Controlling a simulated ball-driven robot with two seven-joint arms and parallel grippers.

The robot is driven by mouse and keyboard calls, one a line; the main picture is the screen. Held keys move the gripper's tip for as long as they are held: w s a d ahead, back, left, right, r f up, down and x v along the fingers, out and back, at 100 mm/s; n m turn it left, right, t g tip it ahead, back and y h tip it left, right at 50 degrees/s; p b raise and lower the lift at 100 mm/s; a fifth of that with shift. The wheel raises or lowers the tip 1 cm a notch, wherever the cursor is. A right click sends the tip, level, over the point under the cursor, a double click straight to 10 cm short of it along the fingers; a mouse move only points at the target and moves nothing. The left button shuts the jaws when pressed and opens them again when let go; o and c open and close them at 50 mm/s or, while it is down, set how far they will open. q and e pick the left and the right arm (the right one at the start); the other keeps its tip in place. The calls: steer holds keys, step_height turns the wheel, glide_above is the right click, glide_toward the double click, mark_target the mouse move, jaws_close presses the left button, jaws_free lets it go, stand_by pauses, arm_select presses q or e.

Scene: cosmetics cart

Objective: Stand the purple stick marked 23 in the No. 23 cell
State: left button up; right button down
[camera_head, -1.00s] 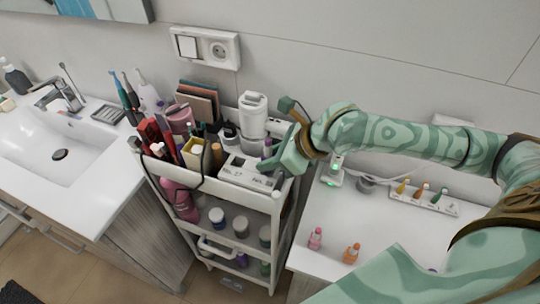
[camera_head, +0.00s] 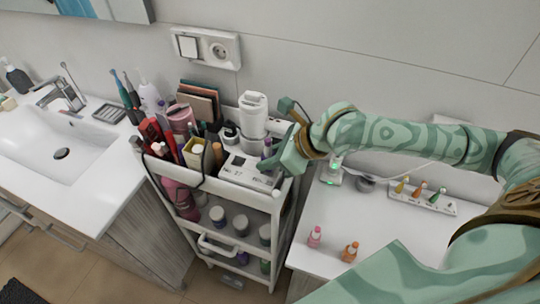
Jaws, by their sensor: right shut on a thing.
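My right gripper (camera_head: 272,162) is over the top tray of the white cart, at the right end of a white cell block (camera_head: 236,177) with printed labels. It is shut on the purple stick (camera_head: 267,147), whose upper part shows beside the fingers. The stick looks roughly upright. Its lower end and its number are hidden, so I cannot tell whether it is inside a cell. The block's labels are too small to read surely. My left gripper is not in view.
A white device (camera_head: 253,115) stands just behind the block. Books (camera_head: 198,103), a yellow box (camera_head: 193,152) and several bottles crowd the tray's left. On the right counter are an orange bottle (camera_head: 350,252), a pink bottle (camera_head: 314,237) and a rack (camera_head: 424,196) with small bottles.

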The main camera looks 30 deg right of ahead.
steer(key=shift+f+b, duration=0.55)
steer(key=shift+f, duration=0.4)
steer(key=c, duration=1.1)
jaws_free()
steer(key=shift+s, duration=0.1)
steer(key=shift+p+v, duration=1.7)
steer(key=shift+v, duration=6.45)
